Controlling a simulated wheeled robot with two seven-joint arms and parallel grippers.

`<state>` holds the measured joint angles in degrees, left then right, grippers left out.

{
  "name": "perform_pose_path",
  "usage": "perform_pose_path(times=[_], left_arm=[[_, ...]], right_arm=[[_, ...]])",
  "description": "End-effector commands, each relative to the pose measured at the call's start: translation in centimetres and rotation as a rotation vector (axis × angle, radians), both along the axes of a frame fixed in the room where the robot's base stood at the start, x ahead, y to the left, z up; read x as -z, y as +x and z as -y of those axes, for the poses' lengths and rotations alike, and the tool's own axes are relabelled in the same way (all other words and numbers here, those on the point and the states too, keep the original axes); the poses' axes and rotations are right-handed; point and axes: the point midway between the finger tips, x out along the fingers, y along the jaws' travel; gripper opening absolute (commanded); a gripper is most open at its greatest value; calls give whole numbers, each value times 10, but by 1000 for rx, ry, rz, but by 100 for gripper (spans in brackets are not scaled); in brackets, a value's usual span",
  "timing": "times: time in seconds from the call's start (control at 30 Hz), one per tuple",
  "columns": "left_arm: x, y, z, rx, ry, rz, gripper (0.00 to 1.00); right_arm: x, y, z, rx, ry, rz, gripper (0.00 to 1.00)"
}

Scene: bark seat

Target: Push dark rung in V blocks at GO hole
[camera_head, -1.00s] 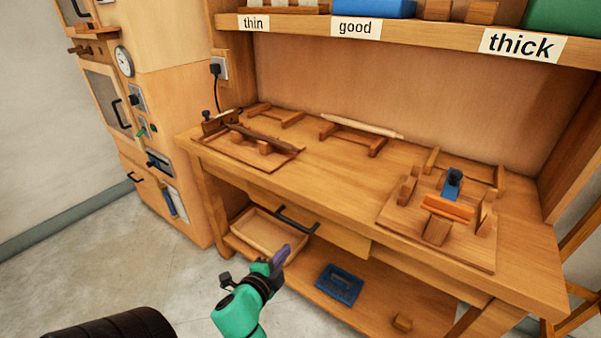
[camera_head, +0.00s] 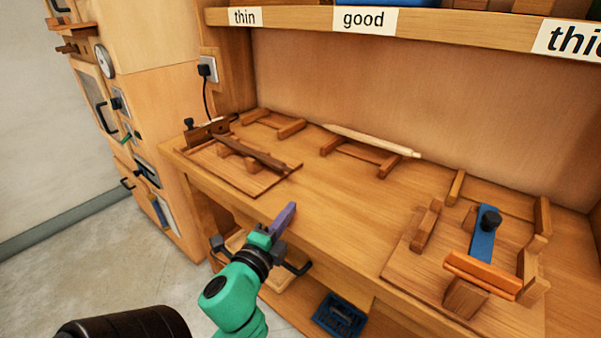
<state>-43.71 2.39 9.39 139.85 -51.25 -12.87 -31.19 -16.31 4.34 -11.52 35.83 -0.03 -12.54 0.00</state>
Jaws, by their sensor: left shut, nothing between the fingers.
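The dark rung (camera_head: 254,152) lies in the V blocks (camera_head: 228,147) on a board (camera_head: 246,183) at the bench's left end. Its far left end is at or close to the dark upright gauge block (camera_head: 207,131); I cannot tell whether it is inside a hole, and no GO mark can be read. My left gripper (camera_head: 284,219) is shut and empty, with its purple fingers pointing up at the bench's front edge, in front of and to the right of the rung, apart from it. My right gripper is not in view.
A pale rung (camera_head: 371,140) lies across a wooden rack at the back middle. A board at right holds a blue tool (camera_head: 485,237) and an orange-brown bar (camera_head: 483,275). A shelf labelled thin, good and thick (camera_head: 363,20) hangs above. The bench middle is clear.

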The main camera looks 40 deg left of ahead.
Motion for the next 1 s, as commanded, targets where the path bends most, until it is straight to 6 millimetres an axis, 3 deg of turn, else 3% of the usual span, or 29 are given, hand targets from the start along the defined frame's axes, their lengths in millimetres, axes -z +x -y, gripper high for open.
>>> perform_pose_path(times=[0.17, 0.3, 0.53, 0.73, 1.0], left_arm=[[-4, 21, -5, 3, 3, 3, 0], [-4, 50, -13, 2, 3, 4, 0], [-2, 99, -27, 0, 2, 3, 0], [0, 95, -59, -1, 1, -1, 0], [1, 95, -66, 0, -1, -1, 0]], right_arm=[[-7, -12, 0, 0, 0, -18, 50], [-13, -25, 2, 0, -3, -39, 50], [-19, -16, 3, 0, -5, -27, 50], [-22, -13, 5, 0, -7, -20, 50], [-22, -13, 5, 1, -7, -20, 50]])
